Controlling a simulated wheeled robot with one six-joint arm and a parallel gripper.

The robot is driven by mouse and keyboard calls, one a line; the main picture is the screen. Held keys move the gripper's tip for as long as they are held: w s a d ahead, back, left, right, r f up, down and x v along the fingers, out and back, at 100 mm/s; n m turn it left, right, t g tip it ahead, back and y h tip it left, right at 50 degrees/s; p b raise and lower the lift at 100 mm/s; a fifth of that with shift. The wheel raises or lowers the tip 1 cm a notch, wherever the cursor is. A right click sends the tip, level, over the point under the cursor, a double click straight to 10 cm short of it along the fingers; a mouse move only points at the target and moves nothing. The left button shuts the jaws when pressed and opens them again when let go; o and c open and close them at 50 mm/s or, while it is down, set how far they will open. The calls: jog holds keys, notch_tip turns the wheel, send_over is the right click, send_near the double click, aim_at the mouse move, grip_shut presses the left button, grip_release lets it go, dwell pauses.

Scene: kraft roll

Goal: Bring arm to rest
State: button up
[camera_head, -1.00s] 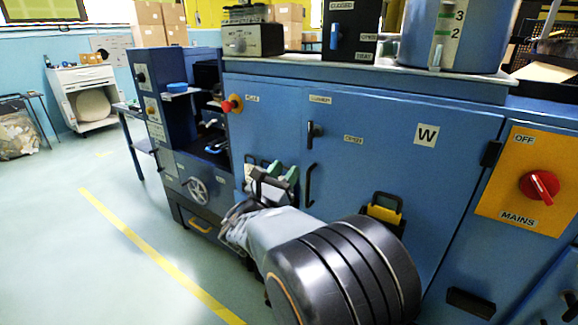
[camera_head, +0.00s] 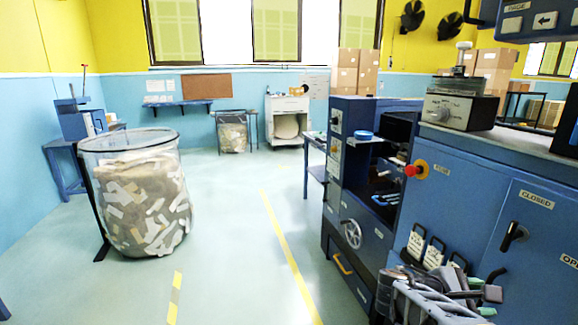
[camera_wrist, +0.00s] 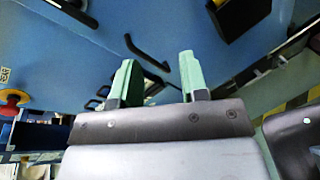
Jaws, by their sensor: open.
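My gripper (camera_head: 490,301) shows at the lower right of the head view, in front of the blue machine. Its two green-tipped fingers also show in the wrist view (camera_wrist: 158,82), apart with nothing between them. The gripper is open and empty. Behind the fingers in the wrist view is the blue machine front (camera_wrist: 85,40) with a black handle (camera_wrist: 147,54). I cannot tell how wide the gap to the machine is. Most of my arm lies outside the head view.
The blue machine (camera_head: 455,200) fills the right side, with a red knob (camera_head: 411,170) and a handwheel (camera_head: 351,234) on its front. A clear bin of paper scraps (camera_head: 140,200) stands at left. Open floor with a yellow line (camera_head: 285,245) lies between them.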

jog(key=a+r+m+t+y+p, duration=0.1)
jog(key=a+r+m+y+p, duration=0.2)
jog(key=a+m+y+p, duration=0.3)
jog(key=s+a+r+m+t+y+p, duration=0.1)
jog(key=a+m+y+p, duration=0.5)
jog(key=a, duration=0.9)
jog(key=r+t+y, duration=0.1)
jog(key=r+y, duration=0.1)
jog(key=y, duration=0.1)
jog(key=shift+s+a+y, duration=0.25)
jog(key=shift+y, duration=0.05)
jog(key=shift+d, duration=0.1)
